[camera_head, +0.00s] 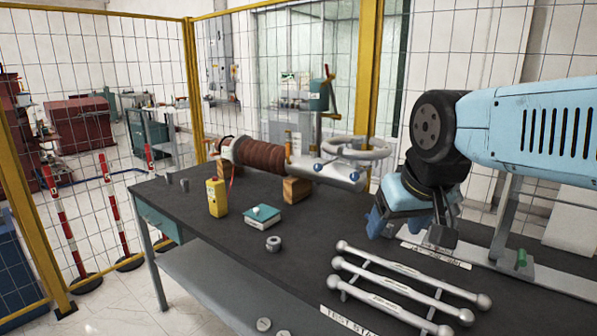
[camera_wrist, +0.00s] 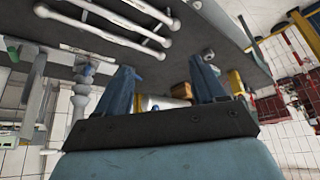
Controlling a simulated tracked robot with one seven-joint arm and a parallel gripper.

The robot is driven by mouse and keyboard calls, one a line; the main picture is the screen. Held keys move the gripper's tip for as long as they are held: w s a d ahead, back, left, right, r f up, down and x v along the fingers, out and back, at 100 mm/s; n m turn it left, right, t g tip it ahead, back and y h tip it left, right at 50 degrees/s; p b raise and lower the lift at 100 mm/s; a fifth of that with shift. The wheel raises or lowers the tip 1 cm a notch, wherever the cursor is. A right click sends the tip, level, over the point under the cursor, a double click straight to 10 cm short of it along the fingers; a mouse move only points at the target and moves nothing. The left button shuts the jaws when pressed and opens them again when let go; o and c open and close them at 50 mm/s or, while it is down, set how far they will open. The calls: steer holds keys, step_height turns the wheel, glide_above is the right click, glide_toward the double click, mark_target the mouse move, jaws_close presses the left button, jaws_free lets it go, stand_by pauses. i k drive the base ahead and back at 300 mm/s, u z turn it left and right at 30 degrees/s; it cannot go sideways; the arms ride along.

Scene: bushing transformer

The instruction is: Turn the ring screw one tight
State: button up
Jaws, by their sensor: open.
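The bushing (camera_head: 265,158), with a brown ribbed body and a grey metal end (camera_head: 330,172), lies on wooden blocks (camera_head: 297,190) on the dark bench. Two small blue ball-like knobs (camera_head: 317,167) show on the metal end, and a grey ring (camera_head: 358,147) shows above it. I cannot tell which part is ring screw one. My gripper (camera_head: 398,215) is open and empty, right of the metal end and apart from it. In the wrist view, the metal end (camera_wrist: 165,103) shows beyond and between my open fingers (camera_wrist: 165,84), partly hidden by my gripper.
A grey nut-like piece (camera_head: 273,243), a teal box (camera_head: 262,217) and a yellow meter (camera_head: 217,197) stand on the bench (camera_head: 215,230). Several grey rods with ball ends (camera_head: 400,285) lie at the front right. A yellow-framed mesh fence (camera_head: 370,70) stands behind.

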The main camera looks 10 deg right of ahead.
mark_target(318, 167)
steer(key=u, duration=0.3)
steer(key=i, duration=0.4)
steer(key=u, duration=1)
